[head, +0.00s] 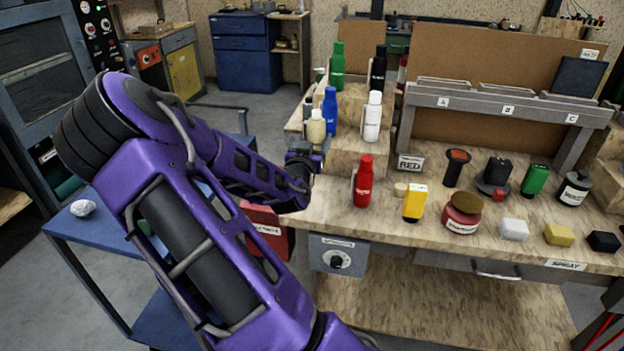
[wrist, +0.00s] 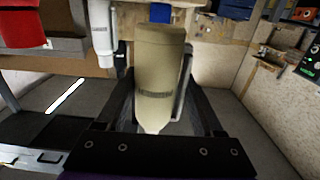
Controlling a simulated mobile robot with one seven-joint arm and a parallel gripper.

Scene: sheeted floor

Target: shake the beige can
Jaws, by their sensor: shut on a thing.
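The beige can (head: 316,128) is a pale, bottle-like can near the left end of the workbench in the head view. In the wrist view the beige can (wrist: 160,75) fills the middle, with its narrow end toward my gripper's base. My gripper (wrist: 157,105) has one dark finger on each side of the can and is shut on it. In the head view my gripper (head: 310,150) is small and partly hidden behind my purple arm. I cannot tell from these views whether the can clears every surface.
A blue can (head: 330,110) and a white can (head: 373,117) stand close by on the wooden steps. A red can (head: 363,182) and a yellow item (head: 415,203) stand on the bench (head: 400,230) in front. Green and black cans stand higher behind.

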